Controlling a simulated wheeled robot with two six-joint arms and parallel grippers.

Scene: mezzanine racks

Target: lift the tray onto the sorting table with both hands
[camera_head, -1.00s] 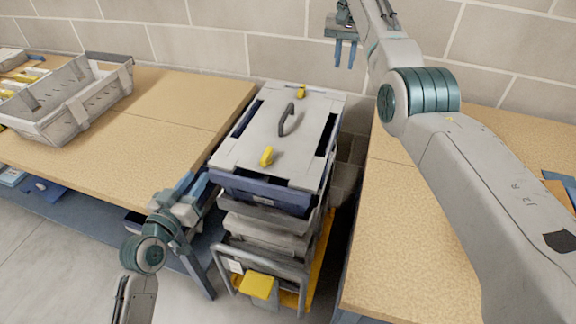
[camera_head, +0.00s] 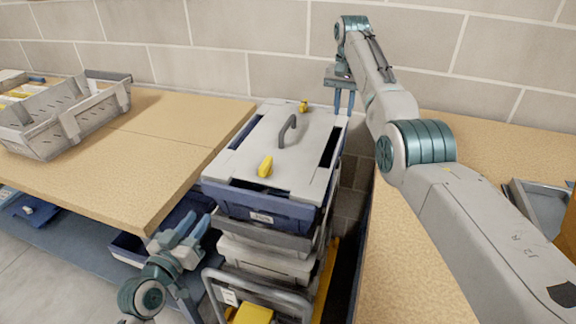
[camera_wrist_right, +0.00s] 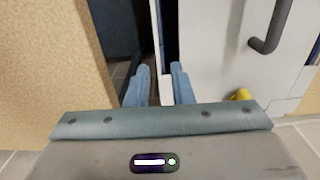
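A dark blue tray (camera_head: 262,203) with a grey lid tops a stack of trays between two tables. The lid has a dark handle (camera_head: 287,131) and yellow latches. My left gripper (camera_head: 197,219) is open and empty, just left of the tray's near left corner. My right gripper (camera_head: 344,111) is open, pointing down at the tray's far right edge. In the right wrist view the right fingers (camera_wrist_right: 159,68) stand apart with a narrow strip of the tray's edge (camera_wrist_right: 165,88) showing between them. I cannot tell whether they touch it.
Wooden tables stand left (camera_head: 150,180) and right (camera_head: 390,250) of the stack. A grey perforated crate (camera_head: 55,135) sits on the left table, and a grey open container (camera_head: 535,205) on the right one. A brick wall (camera_head: 230,40) is behind. The left table's near part is clear.

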